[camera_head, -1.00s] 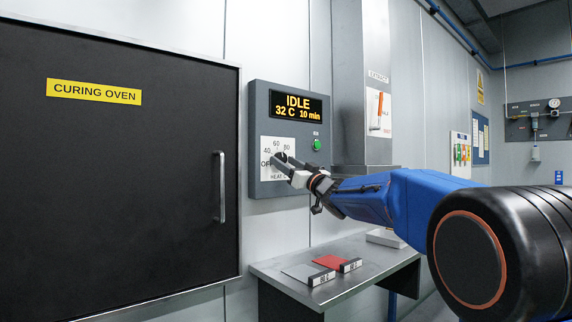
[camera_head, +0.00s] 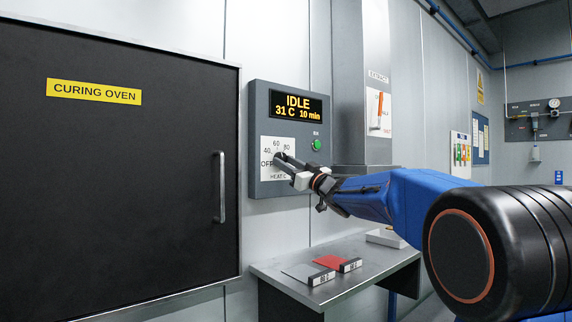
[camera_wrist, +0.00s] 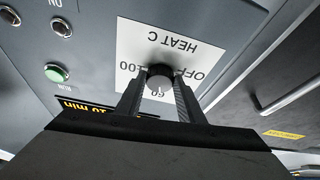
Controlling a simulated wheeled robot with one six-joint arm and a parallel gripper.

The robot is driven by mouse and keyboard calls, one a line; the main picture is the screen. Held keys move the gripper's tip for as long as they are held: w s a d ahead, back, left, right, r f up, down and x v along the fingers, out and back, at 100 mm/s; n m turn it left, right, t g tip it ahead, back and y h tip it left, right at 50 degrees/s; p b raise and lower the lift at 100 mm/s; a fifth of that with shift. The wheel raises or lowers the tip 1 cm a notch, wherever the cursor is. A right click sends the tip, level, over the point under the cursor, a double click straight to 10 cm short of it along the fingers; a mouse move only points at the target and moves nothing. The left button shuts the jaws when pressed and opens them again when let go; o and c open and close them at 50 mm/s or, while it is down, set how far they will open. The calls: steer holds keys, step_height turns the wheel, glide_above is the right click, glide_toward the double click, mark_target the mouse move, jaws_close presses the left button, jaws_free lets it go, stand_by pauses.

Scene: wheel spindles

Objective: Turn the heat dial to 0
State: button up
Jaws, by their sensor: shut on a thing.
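The heat dial is a small dark round knob (camera_wrist: 160,77) on a white HEAT C scale plate (camera_head: 268,145) on the oven's grey control panel. The plate shows OFF at left, with 40, 60 and 80 around the top. My gripper (camera_head: 283,160) reaches in from the right and covers most of the dial in the head view. In the wrist view, where the panel appears upside down, my gripper's two fingers (camera_wrist: 158,96) are shut on the dial, one on each side. I cannot read the dial's pointer clearly.
The display (camera_head: 298,105) reads IDLE, 31 C, 10 min. A green RUN button (camera_head: 317,145) sits right of the plate. The closed curing oven door (camera_head: 130,210) has a vertical handle (camera_head: 222,187) on its right. Below stands a metal table (camera_head: 375,265) with grey and red pieces.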

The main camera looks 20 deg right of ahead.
steer(key=n+y, duration=0.1)
steer(key=n, duration=0.1)
steer(key=n+g+y, duration=0.1)
steer(key=n, duration=0.1)
steer(key=n+g, duration=0.1)
steer(key=n, duration=0.1)
steer(key=shift+w+d+y, duration=0.1)
steer(key=shift+d+y, duration=0.15)
steer(key=shift+y, duration=0.15)
steer(key=n, duration=0.2)
steer(key=n+g, duration=0.1)
steer(key=n, duration=0.1)
steer(key=n+g+y, duration=0.1)
steer(key=n, duration=0.1)
steer(key=shift+d+r, duration=0.2)
steer(key=shift+r, duration=0.05)
steer(key=n, duration=0.1)
steer(key=n+g, duration=0.1)
steer(key=n, duration=0.1)
steer(key=n+g, duration=0.1)
steer(key=n, duration=0.1)
steer(key=shift+w+r, duration=0.1)
steer(key=shift+r, duration=0.15)
steer(key=n+g, duration=0.1)
steer(key=n, duration=0.1)
steer(key=n+h, duration=0.1)
steer(key=n, duration=0.1)
steer(key=shift+r+n+g, duration=0.2)
steer(key=shift+n+g, duration=0.2)
